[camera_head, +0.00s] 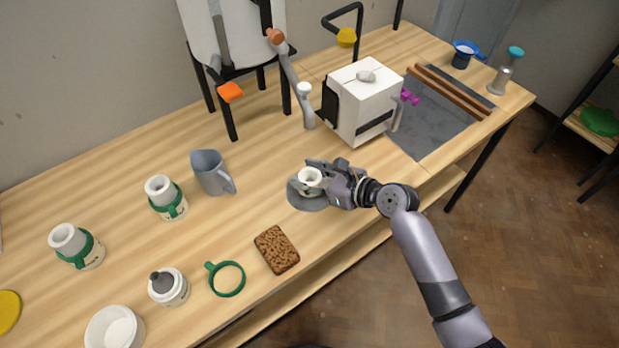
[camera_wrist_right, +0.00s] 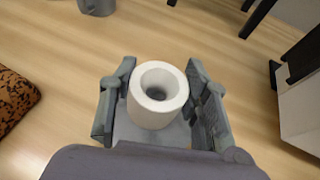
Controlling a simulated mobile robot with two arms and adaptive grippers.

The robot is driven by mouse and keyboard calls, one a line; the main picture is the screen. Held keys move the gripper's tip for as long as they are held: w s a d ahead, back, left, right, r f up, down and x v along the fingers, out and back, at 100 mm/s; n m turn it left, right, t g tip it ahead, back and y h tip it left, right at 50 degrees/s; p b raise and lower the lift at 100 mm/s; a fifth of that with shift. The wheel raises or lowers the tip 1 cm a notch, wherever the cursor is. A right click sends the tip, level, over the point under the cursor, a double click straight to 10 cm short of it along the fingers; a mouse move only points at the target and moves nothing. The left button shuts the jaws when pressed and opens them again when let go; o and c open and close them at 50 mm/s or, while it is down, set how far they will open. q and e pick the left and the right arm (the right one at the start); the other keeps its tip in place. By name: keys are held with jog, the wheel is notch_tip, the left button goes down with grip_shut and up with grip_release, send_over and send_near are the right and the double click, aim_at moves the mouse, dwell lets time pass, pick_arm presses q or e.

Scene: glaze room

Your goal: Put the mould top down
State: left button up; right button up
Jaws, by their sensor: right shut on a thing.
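A white mould top (camera_head: 311,176) with a round opening is in my right gripper (camera_head: 322,177), over a grey disc (camera_head: 303,201) on the table. In the right wrist view, the mould top (camera_wrist_right: 158,93) appears as an upright, thick-walled white ring between the two fingers of the gripper (camera_wrist_right: 160,103). The gripper is shut on it. The lower part of the mould top is hidden, so I cannot tell whether it touches the disc. My left gripper is not in view.
A grey jug (camera_head: 209,172) and strapped white moulds (camera_head: 165,198) (camera_head: 77,246) stand to the left. A white jar (camera_head: 168,287), green strap ring (camera_head: 228,279) and brown sponge (camera_head: 277,250) lie nearer the front. A white machine (camera_head: 364,99) stands behind.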

jog(key=shift+f, duration=0.35)
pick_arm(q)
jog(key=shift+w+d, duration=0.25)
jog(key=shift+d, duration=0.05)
pick_arm(e)
jog(key=o, duration=0.7)
jog(key=shift+f, duration=0.1)
jog(key=o, duration=0.5)
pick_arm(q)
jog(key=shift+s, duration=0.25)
